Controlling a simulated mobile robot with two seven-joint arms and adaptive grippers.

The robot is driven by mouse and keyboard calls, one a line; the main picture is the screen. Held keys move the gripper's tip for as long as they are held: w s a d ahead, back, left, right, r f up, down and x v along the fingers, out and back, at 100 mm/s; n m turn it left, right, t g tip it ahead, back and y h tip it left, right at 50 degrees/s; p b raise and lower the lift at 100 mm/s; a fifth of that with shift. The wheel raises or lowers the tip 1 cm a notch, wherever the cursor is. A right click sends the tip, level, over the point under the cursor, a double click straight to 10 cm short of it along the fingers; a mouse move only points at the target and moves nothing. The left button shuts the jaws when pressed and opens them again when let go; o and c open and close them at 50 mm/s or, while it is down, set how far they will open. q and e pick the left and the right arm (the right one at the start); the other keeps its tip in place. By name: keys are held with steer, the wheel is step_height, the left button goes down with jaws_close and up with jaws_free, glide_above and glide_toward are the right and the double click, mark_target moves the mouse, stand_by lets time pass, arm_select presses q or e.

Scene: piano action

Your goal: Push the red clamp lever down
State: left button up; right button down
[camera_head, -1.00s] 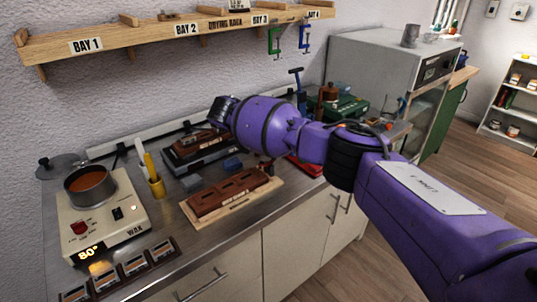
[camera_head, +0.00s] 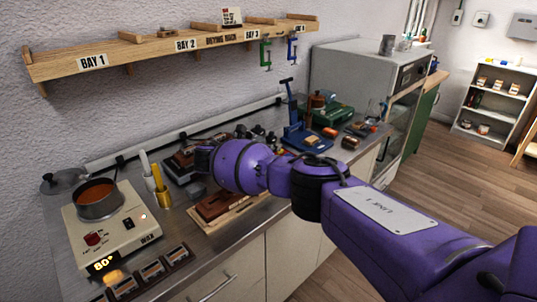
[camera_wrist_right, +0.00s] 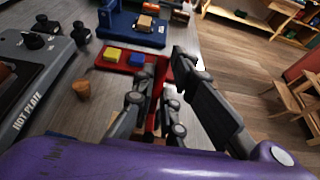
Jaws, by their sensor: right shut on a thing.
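The red clamp lever (camera_wrist_right: 157,92) shows in the right wrist view as a narrow red bar between the dark fingers of my right gripper (camera_wrist_right: 155,104), which is shut on it. The lever stands beside a red base (camera_wrist_right: 119,66) that carries a yellow block (camera_wrist_right: 111,54) and a blue block (camera_wrist_right: 137,60). Its lower end is hidden by the fingers. In the head view my right gripper (camera_head: 203,160) is low over the bench, and its fingertips are hard to make out. The clamp cannot be made out there. My left gripper is not in view.
A hot plate (camera_wrist_right: 28,85) lies left in the wrist view, with a small wooden cone (camera_wrist_right: 82,89) beside it. A blue press (camera_wrist_right: 130,29) stands beyond the red base. In the head view, a wax heater (camera_head: 112,230) and a brown mould (camera_head: 216,205) are on the bench.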

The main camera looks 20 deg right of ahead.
steer(key=shift+f, duration=0.1)
stand_by(0.4)
steer(key=c, duration=1.8)
jaws_free()
steer(key=shift+a, duration=0.1)
steer(key=v, duration=1.2)
steer(key=shift+a+f, duration=0.1)
